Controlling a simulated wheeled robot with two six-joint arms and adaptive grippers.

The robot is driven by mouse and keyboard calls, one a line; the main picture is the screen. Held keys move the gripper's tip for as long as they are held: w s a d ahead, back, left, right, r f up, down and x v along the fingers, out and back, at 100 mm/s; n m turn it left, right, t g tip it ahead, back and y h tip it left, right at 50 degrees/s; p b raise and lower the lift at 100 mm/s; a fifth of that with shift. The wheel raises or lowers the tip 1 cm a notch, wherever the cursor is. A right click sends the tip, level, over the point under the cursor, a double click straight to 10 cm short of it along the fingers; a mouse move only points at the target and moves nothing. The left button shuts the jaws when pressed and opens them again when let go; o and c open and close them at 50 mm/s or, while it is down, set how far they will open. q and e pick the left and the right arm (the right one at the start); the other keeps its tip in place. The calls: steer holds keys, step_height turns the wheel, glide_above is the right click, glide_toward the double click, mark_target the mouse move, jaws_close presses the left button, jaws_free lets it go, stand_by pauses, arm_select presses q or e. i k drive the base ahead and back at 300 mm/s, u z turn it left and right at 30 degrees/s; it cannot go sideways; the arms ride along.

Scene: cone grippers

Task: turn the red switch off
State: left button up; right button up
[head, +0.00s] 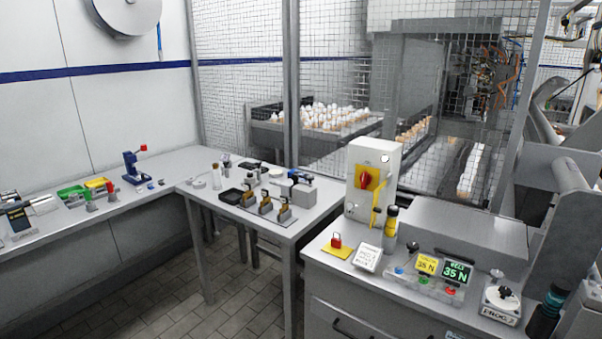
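The red switch (366,180) is a red rotary knob on a yellow plate. It sits on the front of a light grey box (384,159) standing on the right-hand cabinet. Its handle looks roughly upright, but the picture is too small to tell its exact setting. A yellow strap or tag (377,212) hangs at the box's right side, close below the switch. Neither of my grippers is in view, and nothing touches the switch.
A red padlock (336,240) on a yellow pad, a white sign (367,257), a button panel (427,284) and a yellow-black bottle (391,221) occupy the cabinet top (322,261). A bench with small tools (265,205) stands left. A mesh fence (240,60) rises behind.

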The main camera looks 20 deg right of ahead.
mark_target(366, 178)
steer(key=u, duration=0.5)
steer(key=i, duration=2.45)
steer(key=z, duration=0.95)
steer(key=i, duration=0.7)
steer(key=z, duration=0.95)
